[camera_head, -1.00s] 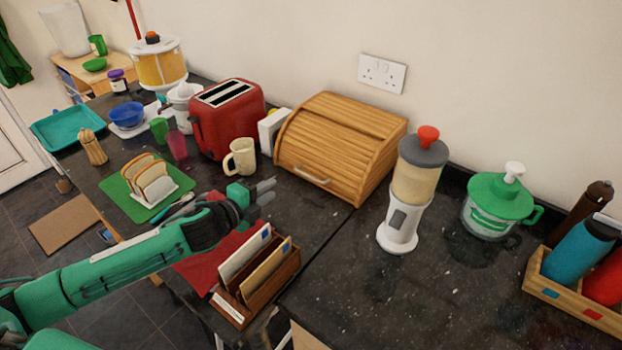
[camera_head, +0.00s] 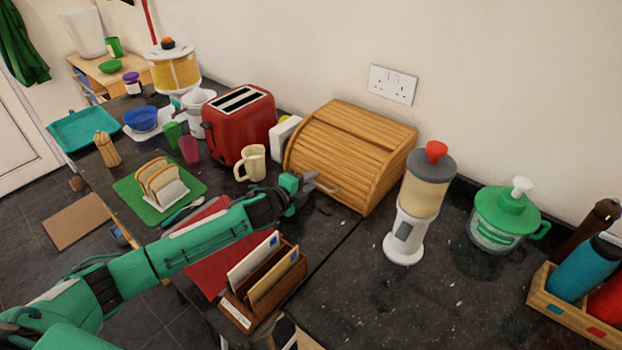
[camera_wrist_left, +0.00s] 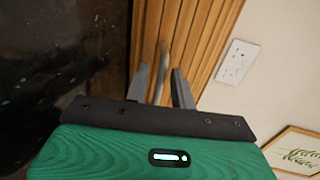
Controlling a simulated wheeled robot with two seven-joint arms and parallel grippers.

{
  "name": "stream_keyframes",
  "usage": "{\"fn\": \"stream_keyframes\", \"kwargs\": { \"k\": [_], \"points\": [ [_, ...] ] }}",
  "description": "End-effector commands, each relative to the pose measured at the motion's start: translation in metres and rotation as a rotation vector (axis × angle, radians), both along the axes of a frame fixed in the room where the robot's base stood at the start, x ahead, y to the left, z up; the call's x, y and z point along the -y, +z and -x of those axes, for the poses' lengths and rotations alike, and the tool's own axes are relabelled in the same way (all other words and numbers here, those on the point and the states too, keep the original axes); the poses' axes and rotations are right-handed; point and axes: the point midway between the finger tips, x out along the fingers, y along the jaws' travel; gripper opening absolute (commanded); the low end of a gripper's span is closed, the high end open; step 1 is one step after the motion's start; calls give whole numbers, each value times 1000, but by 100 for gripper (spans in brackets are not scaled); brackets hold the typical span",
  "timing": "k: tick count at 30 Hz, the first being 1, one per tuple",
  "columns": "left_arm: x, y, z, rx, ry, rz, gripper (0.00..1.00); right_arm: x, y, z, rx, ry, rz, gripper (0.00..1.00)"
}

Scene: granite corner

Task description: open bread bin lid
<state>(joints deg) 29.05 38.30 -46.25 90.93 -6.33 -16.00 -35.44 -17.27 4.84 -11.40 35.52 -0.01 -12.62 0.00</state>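The wooden bread bin (camera_head: 350,155) stands against the wall with its slatted roll lid down. In the left wrist view its slats (camera_wrist_left: 205,40) fill the upper middle. My left gripper (camera_head: 325,183) is at the bin's lower front, by the handle. In the left wrist view the metal handle (camera_wrist_left: 161,70) runs between the two spread fingers of the left gripper (camera_wrist_left: 160,86). I cannot see a finger pressed on the handle. In the head view the gripper hides most of the handle. My right gripper is not in view.
A cream mug (camera_head: 251,163) and the red toaster (camera_head: 238,125) stand left of the bin. A letter rack (camera_head: 264,290) is below my left forearm. A blender-like dispenser (camera_head: 412,205) stands close right of the bin.

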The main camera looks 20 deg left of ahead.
Motion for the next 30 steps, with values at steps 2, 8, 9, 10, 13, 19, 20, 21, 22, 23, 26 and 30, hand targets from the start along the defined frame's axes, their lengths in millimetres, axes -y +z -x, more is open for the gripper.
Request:
{"fn": "stream_keyframes", "kwargs": {
  "k": [2,8,9,10,13,19,20,21,22,23,26,30],
  "points": [
    [2,0,-6,1,0,0,25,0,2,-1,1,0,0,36],
    [4,-2,-10,0,0,-1,25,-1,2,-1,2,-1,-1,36],
    [4,-2,-10,0,0,-1,25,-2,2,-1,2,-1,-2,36],
    [4,-2,-10,0,0,-1,25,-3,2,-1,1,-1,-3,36],
    [4,-2,-10,0,0,-1,25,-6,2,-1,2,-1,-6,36],
    [4,-2,-10,0,0,-1,0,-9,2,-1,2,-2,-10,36],
    [4,-2,-10,0,0,-1,0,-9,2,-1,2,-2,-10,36],
    [4,-2,-10,0,0,-1,0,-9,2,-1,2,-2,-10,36],
    [4,-2,-10,0,0,-1,0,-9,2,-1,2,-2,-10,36],
    [4,-2,-10,0,0,-1,0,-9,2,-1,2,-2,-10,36],
    [4,-2,-10,0,0,-1,0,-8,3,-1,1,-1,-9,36],
    [4,3,-11,0,0,-1,0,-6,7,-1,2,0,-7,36]
  ]
}}
